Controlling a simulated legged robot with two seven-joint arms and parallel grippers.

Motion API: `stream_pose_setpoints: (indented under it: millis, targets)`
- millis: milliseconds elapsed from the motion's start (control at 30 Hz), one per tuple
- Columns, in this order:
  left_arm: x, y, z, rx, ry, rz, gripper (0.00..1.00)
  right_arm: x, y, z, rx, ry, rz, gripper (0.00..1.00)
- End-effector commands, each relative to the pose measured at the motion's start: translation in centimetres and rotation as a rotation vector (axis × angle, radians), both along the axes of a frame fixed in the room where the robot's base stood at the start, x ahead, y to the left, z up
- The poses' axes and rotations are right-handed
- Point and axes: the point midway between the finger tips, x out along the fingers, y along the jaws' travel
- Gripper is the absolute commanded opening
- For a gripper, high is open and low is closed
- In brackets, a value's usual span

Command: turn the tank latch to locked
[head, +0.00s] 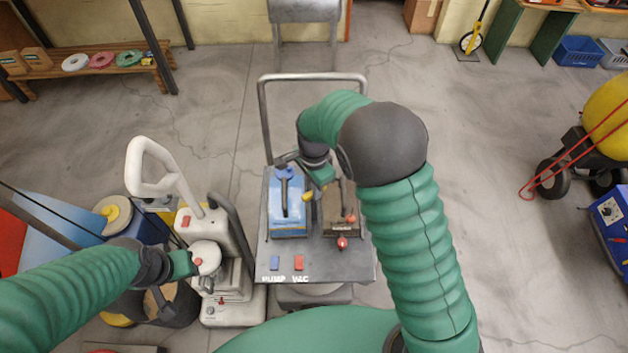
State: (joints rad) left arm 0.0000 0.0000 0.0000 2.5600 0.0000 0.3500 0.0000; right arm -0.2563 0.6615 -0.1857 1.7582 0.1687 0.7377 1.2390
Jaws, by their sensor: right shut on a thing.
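A grey cart (315,253) stands in the middle of the head view. A small yellow tank latch (307,196) shows between the tanks. My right gripper (316,191) reaches down from above and is shut on the latch. Its fingers are small here, and the latch's exact angle is hard to read. My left gripper (196,264) is low at the left, beside a white upright machine (232,314); its fingers cannot be made out.
Blue and red switches (287,263) marked PUMP and VAC sit on the cart's front. The cart's tall handle (312,77) rises behind the tanks. A yellow drum machine (606,115) stands at the right. Open floor (480,150) lies between it and the cart.

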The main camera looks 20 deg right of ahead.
Motion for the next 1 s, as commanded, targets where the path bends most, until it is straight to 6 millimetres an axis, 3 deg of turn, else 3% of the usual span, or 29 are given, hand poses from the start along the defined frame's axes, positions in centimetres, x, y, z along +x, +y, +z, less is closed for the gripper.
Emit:
stream_pose_setpoints:
  millis: [100,500,1000]
  targets:
    - [0.0,0.0,1.9,0.000,0.000,0.000,0.39,0.1,0.0,0.6,-0.001,-0.003,-0.108,0.00]
    - [0.0,0.0,5.3,0.000,0.000,0.000,0.39,0.1,0.0,0.4,0.000,-0.003,-0.440,0.00]
    - [0.0,0.0,6.7,0.000,0.000,0.000,0.39,0.2,0.1,0.1,0.002,-0.006,-0.607,0.00]
